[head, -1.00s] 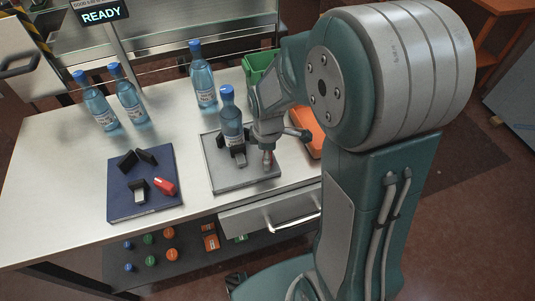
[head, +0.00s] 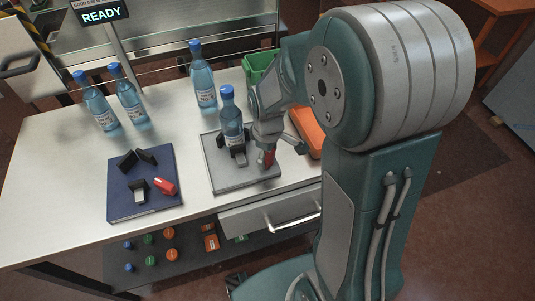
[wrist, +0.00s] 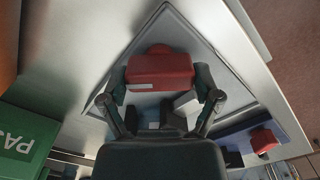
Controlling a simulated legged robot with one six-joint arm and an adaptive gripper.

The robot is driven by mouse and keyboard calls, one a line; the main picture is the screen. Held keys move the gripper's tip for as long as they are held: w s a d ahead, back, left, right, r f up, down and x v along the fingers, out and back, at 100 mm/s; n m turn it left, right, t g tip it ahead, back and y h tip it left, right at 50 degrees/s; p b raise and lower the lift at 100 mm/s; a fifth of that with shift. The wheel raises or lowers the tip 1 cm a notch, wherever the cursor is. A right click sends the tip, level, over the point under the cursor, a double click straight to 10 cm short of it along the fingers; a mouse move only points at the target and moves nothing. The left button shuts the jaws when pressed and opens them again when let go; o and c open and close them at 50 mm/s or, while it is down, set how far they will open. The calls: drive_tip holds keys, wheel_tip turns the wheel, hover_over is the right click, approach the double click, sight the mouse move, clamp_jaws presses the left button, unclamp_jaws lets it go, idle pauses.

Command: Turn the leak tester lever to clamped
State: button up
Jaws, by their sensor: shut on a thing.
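A grey plate fixture (head: 232,183) on the bench carries an upright blue bottle (head: 231,120) between dark clamp blocks (head: 239,160). Its red lever (head: 269,157) is at the plate's right side. My gripper (head: 271,150) reaches down onto this lever. In the wrist view the red lever (wrist: 160,72) lies crosswise between the fingertips of my gripper (wrist: 163,92), which is shut on it. My gripper partly hides the lever in the head view. No label tells the lever's clamped position.
A blue plate fixture (head: 118,203) with a second red lever (head: 165,186) stands to the left. Several bottles stand along the back, one here (head: 203,85). A green bin (head: 257,68) and an orange box (head: 307,130) are close to my arm. A sign (head: 101,15) reads READY.

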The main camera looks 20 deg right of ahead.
drive_tip(key=o, duration=0.9)
wheel_tip(320, 180, up, 12)
drive_tip(key=shift+w+a+f, duration=0.1)
idle(0.5)
drive_tip(key=s+r+m+t, duration=0.2)
drive_tip(key=s+m, duration=0.1)
drive_tip(key=s, duration=0.1)
drive_tip(key=s+r+m+t, duration=0.1)
drive_tip(key=s+r+m, duration=0.2)
drive_tip(key=s, duration=0.2)
drive_tip(key=s+r+m+t, duration=0.2)
drive_tip(key=s, duration=0.3)
drive_tip(key=shift+s+r+m+t, duration=0.2)
drive_tip(key=shift+m+t, duration=0.1)
drive_tip(key=shift+m, duration=0.1)
